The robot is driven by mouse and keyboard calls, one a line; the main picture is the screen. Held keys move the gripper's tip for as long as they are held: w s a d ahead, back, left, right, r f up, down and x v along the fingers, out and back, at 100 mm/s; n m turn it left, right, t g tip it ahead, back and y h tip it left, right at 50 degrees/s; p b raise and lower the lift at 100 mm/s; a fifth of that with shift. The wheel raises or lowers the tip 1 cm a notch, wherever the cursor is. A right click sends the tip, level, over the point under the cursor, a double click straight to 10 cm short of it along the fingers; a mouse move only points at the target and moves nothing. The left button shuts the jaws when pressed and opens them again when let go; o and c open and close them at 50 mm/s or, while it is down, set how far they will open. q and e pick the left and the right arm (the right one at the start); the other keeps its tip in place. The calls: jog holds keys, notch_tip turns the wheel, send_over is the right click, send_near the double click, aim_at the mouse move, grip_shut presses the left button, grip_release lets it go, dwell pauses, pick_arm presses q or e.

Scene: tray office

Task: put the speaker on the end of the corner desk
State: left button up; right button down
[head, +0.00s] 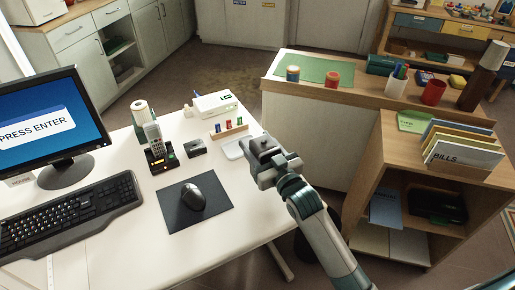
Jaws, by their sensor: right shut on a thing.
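My right gripper (265,160) is over the right edge of the white desk, shut on a small dark thing (262,143). Its body mostly hides that thing, and I cannot tell for sure whether it is the speaker. No other thing in view is clearly a speaker. The white desk (120,245) fills the left and front; its right end lies below and left of my right gripper. My left gripper is not in view.
The desk holds a monitor (45,115), keyboard (65,215), mouse (192,198) on a dark pad, phone (155,140), small black box (196,147) and white box (215,104). The front right of the desktop is bare. A wooden counter (350,88) and shelf unit (385,150) stand right.

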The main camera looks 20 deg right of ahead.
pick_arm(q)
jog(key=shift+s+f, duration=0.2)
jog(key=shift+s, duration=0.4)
pick_arm(e)
jog(key=shift+f, duration=0.8)
jog(key=shift+f, duration=0.1)
